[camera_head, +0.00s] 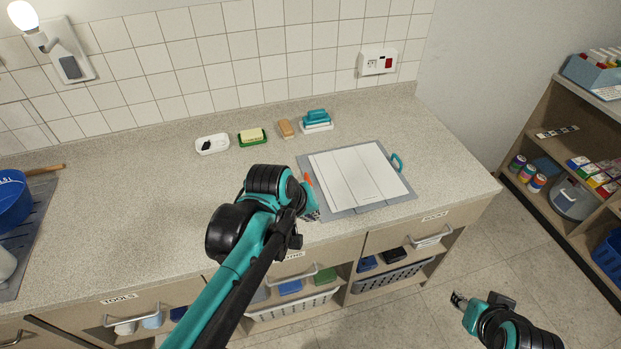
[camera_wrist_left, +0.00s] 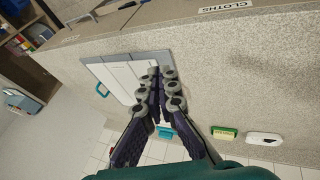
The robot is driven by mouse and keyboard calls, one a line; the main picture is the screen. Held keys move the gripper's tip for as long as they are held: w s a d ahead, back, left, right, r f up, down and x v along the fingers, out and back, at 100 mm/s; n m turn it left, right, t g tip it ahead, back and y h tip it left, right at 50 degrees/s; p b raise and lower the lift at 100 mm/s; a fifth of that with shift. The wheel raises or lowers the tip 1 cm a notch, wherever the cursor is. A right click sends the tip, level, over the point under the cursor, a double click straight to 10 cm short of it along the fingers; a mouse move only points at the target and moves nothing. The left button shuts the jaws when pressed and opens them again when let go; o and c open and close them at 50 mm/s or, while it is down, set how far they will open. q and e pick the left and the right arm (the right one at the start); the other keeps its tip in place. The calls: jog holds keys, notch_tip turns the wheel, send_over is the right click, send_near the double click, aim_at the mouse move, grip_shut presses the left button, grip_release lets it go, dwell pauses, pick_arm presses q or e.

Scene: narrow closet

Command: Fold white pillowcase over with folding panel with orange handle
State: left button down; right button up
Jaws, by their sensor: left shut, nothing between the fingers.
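The white pillowcase (camera_head: 352,176) lies flat on a grey folding board (camera_head: 397,194) on the counter; lengthwise lines show on it. The orange handle (camera_head: 308,180) is at the board's left edge, partly covered by my left gripper (camera_head: 313,208). A teal handle (camera_head: 397,163) is on the right edge. My left gripper is shut and empty, beside the board's left edge; I cannot tell whether it touches the handle. In the left wrist view its closed fingers (camera_wrist_left: 155,80) reach over the pillowcase (camera_wrist_left: 122,72) and hide the orange handle. My right gripper (camera_head: 459,299) is over the floor.
A blue bowl (camera_head: 10,200) is far left. Shelves (camera_head: 560,150) stand right. The counter left of the board is clear.

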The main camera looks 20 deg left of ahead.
pick_arm(q)
jog(key=w+a+f+n+g+h+p, duration=0.1)
jog(key=w+a+f+n+h+p, duration=0.3)
jog(key=w+a+n, duration=1.2)
jog(key=d+f+n+b, duration=0.1)
jog(key=f, duration=0.1)
jog(key=w+d+f+n+b, duration=0.1)
jog(key=f, duration=0.2)
jog(key=w+d+f+b, duration=0.1)
jog(key=d+f, duration=0.1)
jog(key=f, duration=0.1)
jog(key=shift+f+n+h+b, duration=0.25)
jog(key=shift+n+h+b, duration=0.05)
jog(key=shift+n, duration=0.1)
jog(key=shift+r, duration=0.15)
